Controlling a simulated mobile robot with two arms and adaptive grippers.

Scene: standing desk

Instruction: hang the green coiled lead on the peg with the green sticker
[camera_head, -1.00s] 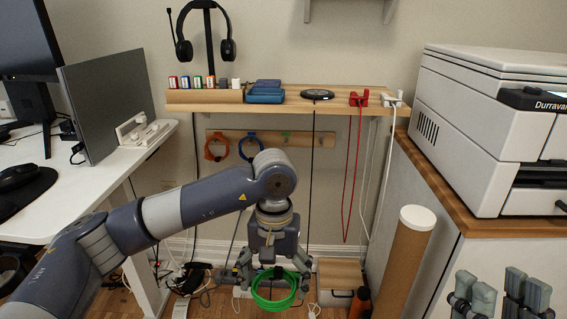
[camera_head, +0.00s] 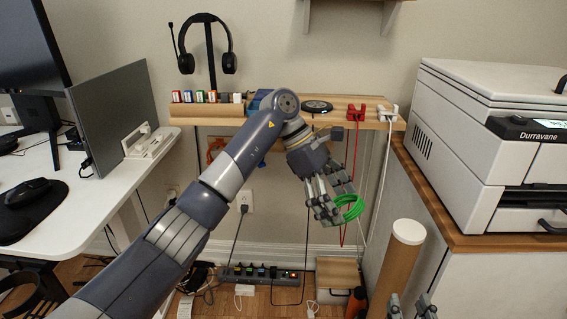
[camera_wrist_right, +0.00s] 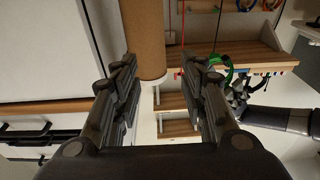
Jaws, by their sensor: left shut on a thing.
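My left gripper (camera_head: 336,205) is shut on the green coiled lead (camera_head: 351,209), which sticks out to the right of the fingers, in the air in front of the shelf unit. The green lead also shows in the right wrist view (camera_wrist_right: 223,72). The peg rail under the shelf is mostly hidden behind my left arm. An orange coil (camera_head: 214,146) shows at its left end. The green sticker and its peg are hidden in the head view. My right gripper (camera_head: 411,309) is at the bottom edge of the head view. In its wrist view its fingers (camera_wrist_right: 160,85) are apart and empty.
A cardboard tube (camera_head: 396,262) with a white cap stands near my right gripper. A printer (camera_head: 480,150) fills the right side. A power strip lies on the floor.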

